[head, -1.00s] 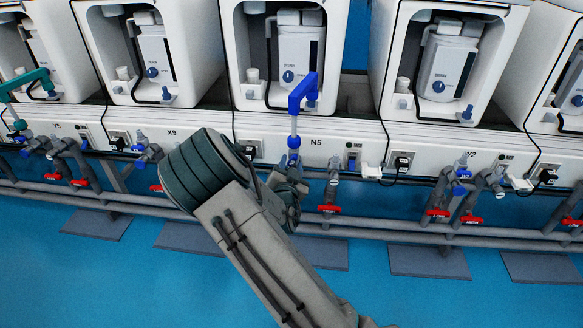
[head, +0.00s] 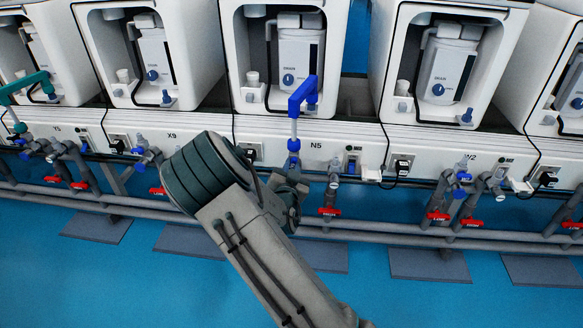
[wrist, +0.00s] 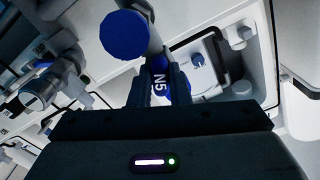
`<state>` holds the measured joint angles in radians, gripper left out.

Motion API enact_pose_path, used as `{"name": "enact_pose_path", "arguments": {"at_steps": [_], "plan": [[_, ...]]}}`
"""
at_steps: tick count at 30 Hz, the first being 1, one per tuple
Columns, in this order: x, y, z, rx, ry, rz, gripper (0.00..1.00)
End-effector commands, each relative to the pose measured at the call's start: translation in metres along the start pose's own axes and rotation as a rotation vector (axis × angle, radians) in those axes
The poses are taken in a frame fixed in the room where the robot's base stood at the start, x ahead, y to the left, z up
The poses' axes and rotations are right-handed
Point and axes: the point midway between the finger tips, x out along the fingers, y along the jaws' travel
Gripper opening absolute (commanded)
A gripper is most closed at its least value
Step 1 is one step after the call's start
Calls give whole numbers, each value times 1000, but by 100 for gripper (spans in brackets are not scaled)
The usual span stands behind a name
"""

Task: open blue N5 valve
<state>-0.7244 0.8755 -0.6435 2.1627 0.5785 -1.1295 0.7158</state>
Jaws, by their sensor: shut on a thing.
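The blue N5 valve (wrist: 160,78) shows in the wrist view with white "N5" lettering on its side. My gripper (wrist: 161,84) has one finger on each side of this blue part and is shut on it. The fingers cover part of the valve. In the head view my gripper (head: 292,176) is low in front of the panel marked N5, just below a blue fitting (head: 294,145). My arm and wrist hide most of the valve there.
A blue elbow pipe (head: 303,93) rises above the fitting. A red-handled valve (head: 329,211) stands close on the right. Grey horizontal pipes (head: 400,233) run along the row. The blue floor (head: 420,300) in front is clear.

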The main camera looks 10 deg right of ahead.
Motion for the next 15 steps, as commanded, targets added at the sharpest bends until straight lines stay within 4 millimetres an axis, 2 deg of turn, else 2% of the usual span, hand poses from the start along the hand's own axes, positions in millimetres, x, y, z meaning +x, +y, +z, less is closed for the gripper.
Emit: {"name": "enact_pose_path", "arguments": {"at_steps": [15], "plan": [[0,1,0,-336,-1,0,0]]}}
